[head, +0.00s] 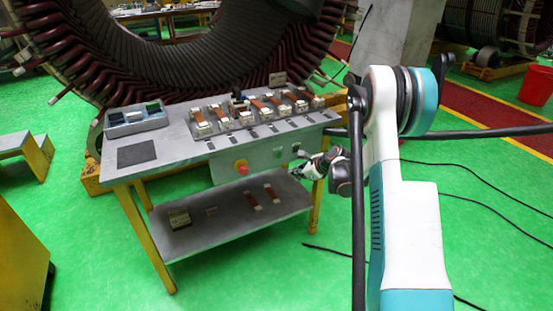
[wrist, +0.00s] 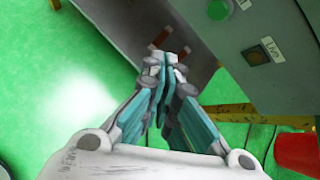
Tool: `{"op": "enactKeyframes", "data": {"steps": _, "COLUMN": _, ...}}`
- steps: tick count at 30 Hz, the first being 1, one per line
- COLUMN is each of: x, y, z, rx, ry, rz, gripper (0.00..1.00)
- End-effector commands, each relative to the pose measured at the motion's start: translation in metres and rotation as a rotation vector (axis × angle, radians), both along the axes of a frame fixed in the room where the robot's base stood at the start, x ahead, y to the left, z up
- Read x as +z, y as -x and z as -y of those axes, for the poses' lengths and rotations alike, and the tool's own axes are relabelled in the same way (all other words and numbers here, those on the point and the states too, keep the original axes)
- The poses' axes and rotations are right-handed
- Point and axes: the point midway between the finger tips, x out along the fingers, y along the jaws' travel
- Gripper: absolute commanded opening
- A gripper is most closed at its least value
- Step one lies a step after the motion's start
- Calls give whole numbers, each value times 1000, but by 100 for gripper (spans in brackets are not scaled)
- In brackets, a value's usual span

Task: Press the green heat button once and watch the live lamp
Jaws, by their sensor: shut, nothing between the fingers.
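The green heat button (head: 278,153) is on the grey front panel of the workbench, right of a red stop-type button (head: 241,168) on a yellow base. In the wrist view the green button (wrist: 218,10) sits at the top edge, partly cut off. In the head view my gripper (head: 298,172) is just in front of the panel's right end.
The workbench (head: 180,150) carries a row of coil fixtures and a parts tray (head: 136,119). Its lower shelf (head: 225,222) holds a few small parts. A large stator (head: 90,60) stands behind. A red bucket (head: 537,86) and floor cables lie to the right.

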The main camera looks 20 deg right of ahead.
Motion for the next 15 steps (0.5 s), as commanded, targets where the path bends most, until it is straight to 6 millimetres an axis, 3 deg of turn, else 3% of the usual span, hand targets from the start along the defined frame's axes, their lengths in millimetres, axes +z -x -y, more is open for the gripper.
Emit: {"op": "enactKeyframes", "data": {"steps": 15, "x": -2, "y": -7, "z": 0, "rx": -1, "ry": -3, "rz": 0, "gripper": 0}}
